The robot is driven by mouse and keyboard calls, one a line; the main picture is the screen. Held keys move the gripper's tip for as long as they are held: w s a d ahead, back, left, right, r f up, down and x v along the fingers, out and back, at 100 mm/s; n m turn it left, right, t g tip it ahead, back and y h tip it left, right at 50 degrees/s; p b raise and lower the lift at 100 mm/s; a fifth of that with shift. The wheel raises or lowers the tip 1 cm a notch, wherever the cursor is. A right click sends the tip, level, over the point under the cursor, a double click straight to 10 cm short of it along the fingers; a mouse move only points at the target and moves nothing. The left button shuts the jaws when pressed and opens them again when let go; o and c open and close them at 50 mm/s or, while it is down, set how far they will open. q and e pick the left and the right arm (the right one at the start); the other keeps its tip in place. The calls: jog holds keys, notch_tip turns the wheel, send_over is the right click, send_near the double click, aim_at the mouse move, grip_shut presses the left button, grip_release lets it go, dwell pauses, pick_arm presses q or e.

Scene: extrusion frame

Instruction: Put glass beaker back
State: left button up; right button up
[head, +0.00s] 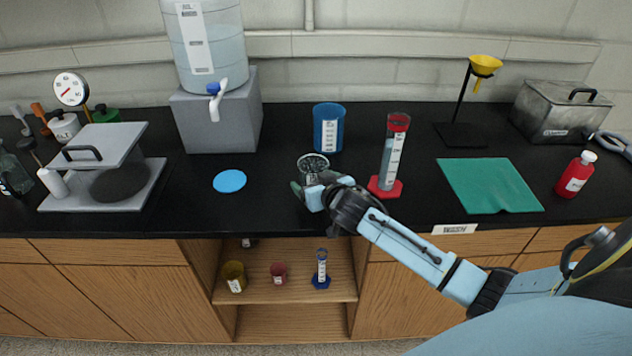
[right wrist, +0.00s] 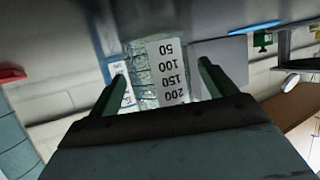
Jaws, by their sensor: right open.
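The glass beaker (head: 313,162) is clear with a white scale label and stands on the black bench top near the middle, its lower part hidden behind my right gripper (head: 308,193). In the right wrist view the beaker (right wrist: 160,75), with marks from 50 to 200, shows between the two dark fingers of my right gripper (right wrist: 165,80). The fingers are open, one on each side of it; I cannot tell whether either touches. My left gripper is in neither view.
A blue disc (head: 229,181) lies left of the beaker. A blue cup (head: 329,128) stands behind it, and a red-based cylinder (head: 385,187) close right. A green mat (head: 490,185) lies further right. The open shelf (head: 300,294) below holds small vessels.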

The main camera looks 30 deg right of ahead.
jog(key=shift+s+r, duration=0.2)
jog(key=shift+r, duration=0.1)
jog(key=v, duration=1.1)
jog(key=shift+s+a+p, duration=0.1)
jog(key=shift+s+p, duration=0.2)
jog(key=shift+p, duration=0.05)
